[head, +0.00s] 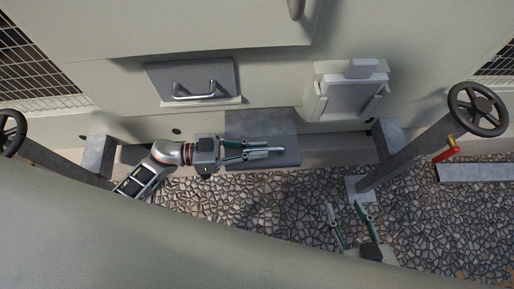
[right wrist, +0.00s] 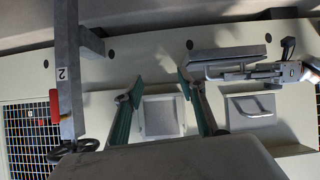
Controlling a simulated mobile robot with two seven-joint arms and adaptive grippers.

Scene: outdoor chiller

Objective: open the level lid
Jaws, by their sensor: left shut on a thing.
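A flat grey lid (head: 262,122) with a bar handle (head: 274,150) is in front of the pale chiller wall, at the centre of the head view. My left gripper (head: 268,154) is shut on this handle. In the right wrist view the lid (right wrist: 226,53) shows as a thin slab standing out from the wall, with my left gripper (right wrist: 250,74) at its handle. I cannot tell whether the lid is attached to anything. My right gripper (head: 349,213) is open and empty, low in the head view over the paving; its spread fingers (right wrist: 157,90) also show in the right wrist view.
A grey panel with a handle (head: 193,82) is on the wall at left, and a pale framed box (head: 345,97) at right. A post with a handwheel (head: 478,108) and red lever (head: 446,154) stands further right. Another handwheel (head: 10,130) is at the far left. Stone paving lies below.

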